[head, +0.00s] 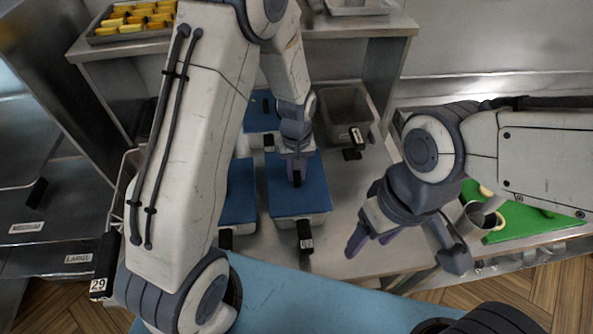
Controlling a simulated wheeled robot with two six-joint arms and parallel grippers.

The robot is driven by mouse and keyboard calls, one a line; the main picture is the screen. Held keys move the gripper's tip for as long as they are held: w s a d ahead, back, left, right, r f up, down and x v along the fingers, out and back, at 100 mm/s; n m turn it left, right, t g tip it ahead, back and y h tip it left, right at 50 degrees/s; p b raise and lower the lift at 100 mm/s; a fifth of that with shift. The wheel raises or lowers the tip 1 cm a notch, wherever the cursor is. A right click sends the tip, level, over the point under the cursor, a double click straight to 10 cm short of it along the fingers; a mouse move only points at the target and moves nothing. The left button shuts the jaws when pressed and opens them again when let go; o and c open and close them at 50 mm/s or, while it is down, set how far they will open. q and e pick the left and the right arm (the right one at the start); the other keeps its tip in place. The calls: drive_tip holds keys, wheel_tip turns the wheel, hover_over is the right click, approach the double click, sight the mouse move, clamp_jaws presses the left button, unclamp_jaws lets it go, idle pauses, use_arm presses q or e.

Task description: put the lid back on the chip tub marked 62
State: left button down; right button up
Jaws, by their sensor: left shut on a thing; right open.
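My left gripper (297,166) points down and is shut on the black knob (297,180) of a blue lid (298,201). This lid lies over a pale tub (318,220) with a black tag in front; its number is too small to read surely. I cannot tell whether the lid is seated or just above the rim. To its right and behind, a grey tub (345,101) stands open with a black tag, also unreadable. Other blue lids show at the back (259,121) and at the left (238,203), partly behind my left arm. My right gripper (408,243) is open and empty, right of the tubs.
A green board (520,222) with a metal cup (477,219) lies at the right. A tray of yellow pieces (135,17) sits on the back shelf. A black handle tagged 29 (103,265) is at the lower left. Bare steel counter lies right of the lidded tub.

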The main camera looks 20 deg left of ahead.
use_arm(q)
drive_tip(key=shift+f, duration=0.3)
drive_tip(key=c, duration=0.7)
unclamp_jaws()
drive_tip(key=shift+o, duration=0.2)
drive_tip(key=shift+r, duration=0.1)
